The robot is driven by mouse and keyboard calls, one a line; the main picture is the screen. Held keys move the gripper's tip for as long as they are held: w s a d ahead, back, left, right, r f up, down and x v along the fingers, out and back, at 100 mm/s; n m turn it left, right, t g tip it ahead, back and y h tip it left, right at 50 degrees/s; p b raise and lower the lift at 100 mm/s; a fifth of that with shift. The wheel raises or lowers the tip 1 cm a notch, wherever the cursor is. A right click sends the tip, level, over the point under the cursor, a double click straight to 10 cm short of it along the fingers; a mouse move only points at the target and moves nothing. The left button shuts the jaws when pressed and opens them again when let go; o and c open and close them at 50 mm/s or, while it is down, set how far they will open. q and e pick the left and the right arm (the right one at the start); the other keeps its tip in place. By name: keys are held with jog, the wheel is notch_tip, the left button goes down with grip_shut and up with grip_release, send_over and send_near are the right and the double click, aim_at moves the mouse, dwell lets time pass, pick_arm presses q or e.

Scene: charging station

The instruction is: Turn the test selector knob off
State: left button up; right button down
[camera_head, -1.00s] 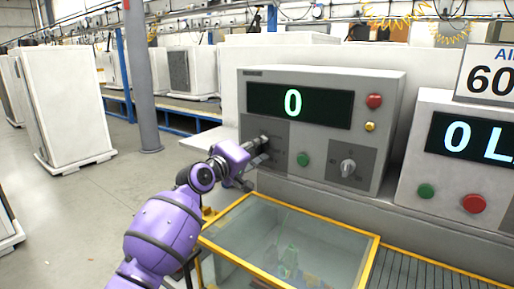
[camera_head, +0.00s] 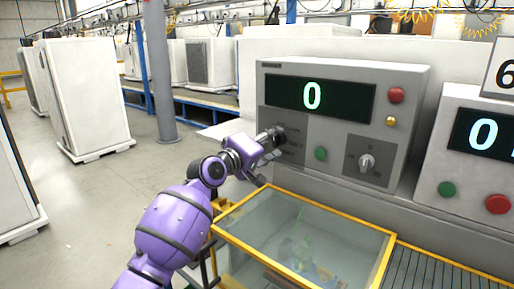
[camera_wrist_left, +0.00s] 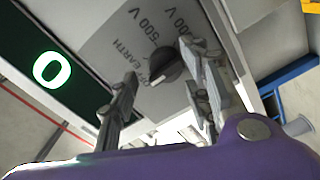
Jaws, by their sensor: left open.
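The test selector knob (camera_wrist_left: 168,66) is black and round with a white pointer. In the wrist view it lies between the two fingers of my left gripper (camera_wrist_left: 160,90), against a grey panel. The printed words EARTH and 500 V show around it, and the right finger covers part of the panel. The pointer faces down and left in that picture. In the head view, my left gripper (camera_head: 272,143) is at the dark left panel (camera_head: 298,121) of the tester (camera_head: 410,85) and mostly hides the knob. The gripper is open; finger contact with the knob cannot be told.
The tester's display (camera_head: 350,100) reads 0. It also has a green button (camera_head: 320,153), a red button (camera_head: 396,95), a yellow button (camera_head: 391,121) and another knob (camera_head: 367,162). A yellow-framed glass box (camera_head: 345,222) stands below my gripper. A second tester (camera_head: 460,170) is at right.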

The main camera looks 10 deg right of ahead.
pick_arm(q)
jog(key=v, duration=1)
jog(key=shift+s+r, duration=0.1)
